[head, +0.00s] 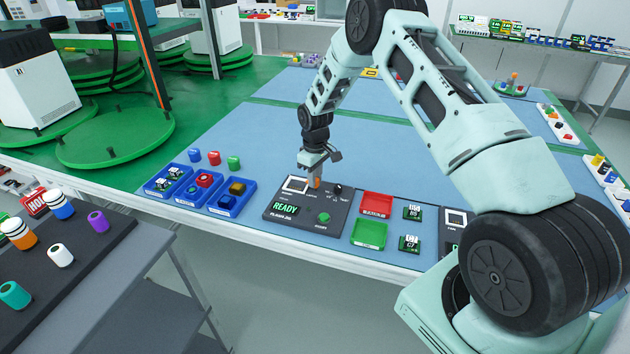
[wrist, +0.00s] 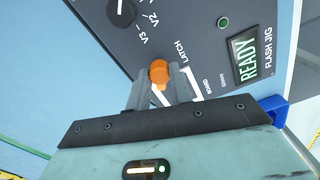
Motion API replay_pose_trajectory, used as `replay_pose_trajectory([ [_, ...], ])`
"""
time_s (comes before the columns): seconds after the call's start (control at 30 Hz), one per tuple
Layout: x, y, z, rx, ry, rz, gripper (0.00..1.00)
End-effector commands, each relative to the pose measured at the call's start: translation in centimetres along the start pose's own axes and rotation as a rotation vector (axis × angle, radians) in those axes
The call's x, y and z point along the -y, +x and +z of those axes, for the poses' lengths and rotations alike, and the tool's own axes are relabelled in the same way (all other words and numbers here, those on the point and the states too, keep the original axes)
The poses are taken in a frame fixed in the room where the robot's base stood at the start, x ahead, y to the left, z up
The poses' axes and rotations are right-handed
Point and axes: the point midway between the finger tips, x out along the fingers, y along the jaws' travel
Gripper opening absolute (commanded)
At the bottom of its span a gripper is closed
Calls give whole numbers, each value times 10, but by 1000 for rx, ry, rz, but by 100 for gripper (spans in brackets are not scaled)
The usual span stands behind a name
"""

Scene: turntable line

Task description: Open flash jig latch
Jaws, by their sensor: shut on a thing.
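The flash jig (head: 302,222) is a dark grey panel on the blue table mat, with a lit READY display (head: 286,208) and a green round button (head: 323,217). Its orange latch knob (wrist: 159,72) stands beside the LATCH label in the wrist view. My gripper (wrist: 160,88) is shut on the latch knob, with the fingers on either side of it. In the head view my gripper (head: 315,177) points down at the back edge of the jig. A white-outlined board area lies next to the latch, partly hidden by the fingers in the wrist view.
Blue bins (head: 231,196) with parts stand left of the jig. A red tray (head: 377,204) and a green tray (head: 370,234) lie to its right, with small boards (head: 410,243) beyond. A black selector knob (wrist: 122,12) sits near the latch on the panel.

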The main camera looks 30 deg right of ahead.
Motion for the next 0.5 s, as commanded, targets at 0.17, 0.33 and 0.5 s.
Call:
replay_pose_trajectory([
  [0.17, 0, 1, -1, -2, 165, 2, 0],
  [0.33, -1, 1, 0, -3, 328, 1, 0],
  [0.5, -1, 1, 0, -5, 490, 2, 0],
])
